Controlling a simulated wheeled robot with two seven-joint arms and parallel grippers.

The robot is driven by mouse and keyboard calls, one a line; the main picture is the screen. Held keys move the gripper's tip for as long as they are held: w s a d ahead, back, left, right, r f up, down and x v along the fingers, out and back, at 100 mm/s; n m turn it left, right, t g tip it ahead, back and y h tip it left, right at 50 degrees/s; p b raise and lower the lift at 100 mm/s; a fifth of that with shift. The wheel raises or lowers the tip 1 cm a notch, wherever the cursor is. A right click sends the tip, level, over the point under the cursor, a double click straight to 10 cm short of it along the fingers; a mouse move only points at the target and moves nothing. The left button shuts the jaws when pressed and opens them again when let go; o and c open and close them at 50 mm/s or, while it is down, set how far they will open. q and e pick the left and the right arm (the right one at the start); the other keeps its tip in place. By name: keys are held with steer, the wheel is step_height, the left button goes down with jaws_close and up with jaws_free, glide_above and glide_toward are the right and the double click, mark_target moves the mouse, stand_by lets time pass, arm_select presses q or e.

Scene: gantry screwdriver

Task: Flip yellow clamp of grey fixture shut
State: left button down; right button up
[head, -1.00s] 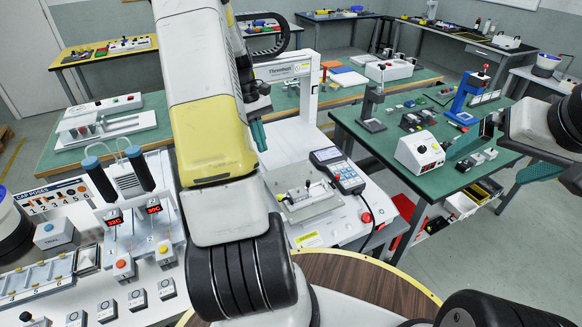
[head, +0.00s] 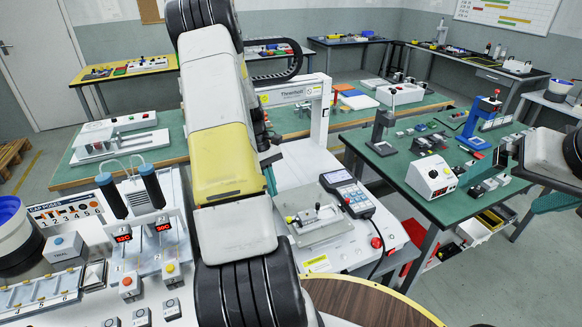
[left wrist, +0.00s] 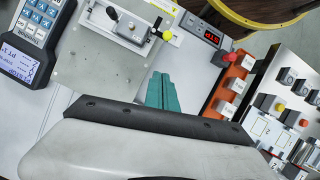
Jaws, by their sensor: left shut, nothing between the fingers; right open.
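The grey fixture (head: 325,232) is a metal plate with a small clamp on top, on the white machine base in the middle. In the left wrist view the plate (left wrist: 105,68) carries a grey block with a dark lever, and the yellow clamp tip (left wrist: 167,35) is at its right end. I cannot tell the clamp's exact angle. My left gripper (head: 270,181) is shut and empty, above and behind the fixture in the head view. Its teal fingers (left wrist: 163,92) are apart from the clamp. My right gripper (head: 520,186) is open at the right, far from the fixture.
A handheld keypad unit (head: 346,192) lies right beside the fixture. The machine's white frame post (head: 320,120) stands behind it. A control box (head: 431,177) and small stands occupy the green table at right.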

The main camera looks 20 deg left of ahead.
mark_target(294, 222)
arm_select(q)
steer(key=s+d+f, duration=0.2)
steer(key=d+f, duration=0.2)
steer(key=d, duration=0.1)
steer(key=shift+s, duration=0.25)
